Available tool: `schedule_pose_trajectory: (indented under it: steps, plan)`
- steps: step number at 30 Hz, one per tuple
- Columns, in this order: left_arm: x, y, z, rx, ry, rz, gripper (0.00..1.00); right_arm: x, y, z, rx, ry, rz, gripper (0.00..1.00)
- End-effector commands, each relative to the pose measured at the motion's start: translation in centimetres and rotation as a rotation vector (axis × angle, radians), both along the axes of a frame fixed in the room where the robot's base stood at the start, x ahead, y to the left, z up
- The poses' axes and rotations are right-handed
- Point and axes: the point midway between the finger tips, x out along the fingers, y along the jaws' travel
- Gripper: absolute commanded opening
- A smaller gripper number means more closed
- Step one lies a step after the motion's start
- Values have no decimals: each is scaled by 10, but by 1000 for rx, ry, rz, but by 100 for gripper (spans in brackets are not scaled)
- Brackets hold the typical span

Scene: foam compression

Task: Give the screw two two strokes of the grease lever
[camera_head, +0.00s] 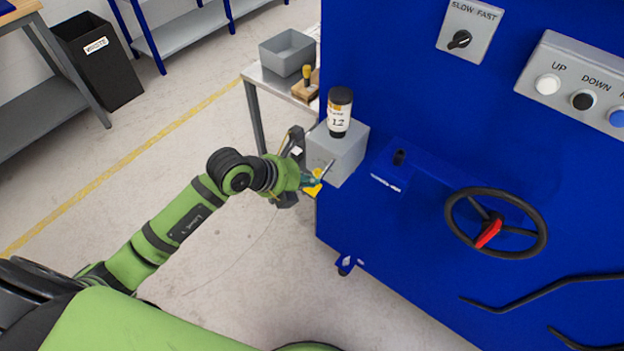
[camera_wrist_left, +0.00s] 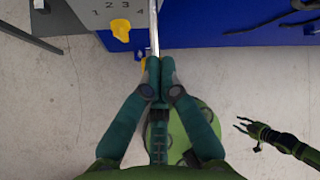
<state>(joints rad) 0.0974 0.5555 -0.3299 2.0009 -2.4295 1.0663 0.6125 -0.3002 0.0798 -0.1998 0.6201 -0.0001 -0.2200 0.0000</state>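The grease unit is a grey box (camera_head: 337,152) on the left side of the blue machine, with a dark cartridge (camera_head: 340,112) upright on top. Its metal lever (camera_head: 328,169) sticks out toward my left gripper (camera_head: 315,180). In the left wrist view the lever (camera_wrist_left: 154,28) runs down between the teal fingertips (camera_wrist_left: 160,66), which look closed around its end. A yellow knob (camera_wrist_left: 120,30) sits beside printed numbers on the grey face; which number it marks I cannot tell. My right gripper (camera_wrist_left: 243,124) is empty in the left wrist view, its fingers apart, away from the machine.
The blue machine (camera_head: 400,255) carries a black handwheel (camera_head: 495,222) with a red handle, a slow/fast switch (camera_head: 460,39) and push buttons (camera_head: 547,84). A side table (camera_head: 270,82) with a grey bin (camera_head: 287,52) stands behind the grease unit.

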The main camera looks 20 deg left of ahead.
Motion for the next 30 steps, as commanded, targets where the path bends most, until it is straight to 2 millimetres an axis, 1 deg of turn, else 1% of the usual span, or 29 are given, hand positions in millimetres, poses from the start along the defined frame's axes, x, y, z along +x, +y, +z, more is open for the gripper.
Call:
schedule_pose_trajectory:
  steps: [3, 7, 22, 30]
  plan:
    - [-1, 0, -1, 1, 4, 0, 0, 0, 0, 0, 0, 0, 0, 40]
    - [-1, 0, 3, 1, 4, 0, 0, 0, 0, 4, 0, 0, 0, 40]
    - [0, 0, 34, 1, 1, 0, 0, 0, 0, 31, 0, 0, 0, 40]
    - [0, 0, 34, 1, 0, 1, 0, 0, 0, 31, 0, 0, 0, 40]
